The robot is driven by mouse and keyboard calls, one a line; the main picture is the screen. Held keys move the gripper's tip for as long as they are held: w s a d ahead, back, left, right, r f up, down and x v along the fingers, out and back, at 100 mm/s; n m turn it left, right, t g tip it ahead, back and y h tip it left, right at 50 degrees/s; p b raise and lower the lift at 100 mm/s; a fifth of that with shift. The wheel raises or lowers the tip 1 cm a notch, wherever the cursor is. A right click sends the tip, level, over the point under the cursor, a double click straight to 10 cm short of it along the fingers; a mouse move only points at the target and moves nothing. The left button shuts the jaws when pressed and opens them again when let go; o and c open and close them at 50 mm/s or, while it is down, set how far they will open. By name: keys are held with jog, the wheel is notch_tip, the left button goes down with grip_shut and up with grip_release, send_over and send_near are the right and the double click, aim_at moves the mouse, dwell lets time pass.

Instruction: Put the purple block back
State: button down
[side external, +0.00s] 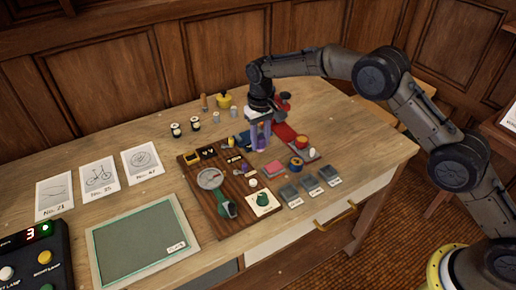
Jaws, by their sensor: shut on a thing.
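My gripper (259,136) points down near the middle of the table and is shut on the purple block (262,144). The block is upright between the fingers, above or at the right edge of the dark wooden board (233,219). I cannot tell whether its bottom touches anything.
Small pots and a yellow pot (224,100) stand behind. A green board (141,242) and drawing cards (99,174) lie left.

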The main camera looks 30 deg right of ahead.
jog(key=shift+w+a+f, duration=0.15)
jog(key=shift+w+f, duration=0.3)
jog(key=shift+f, duration=1.65)
jog(key=shift+f, duration=0.1)
jog(key=c, duration=0.6)
grip_release()
jog(key=shift+o, duration=0.2)
notch_tip(320, 180, up, 12)
jog(key=shift+r, duration=0.15)
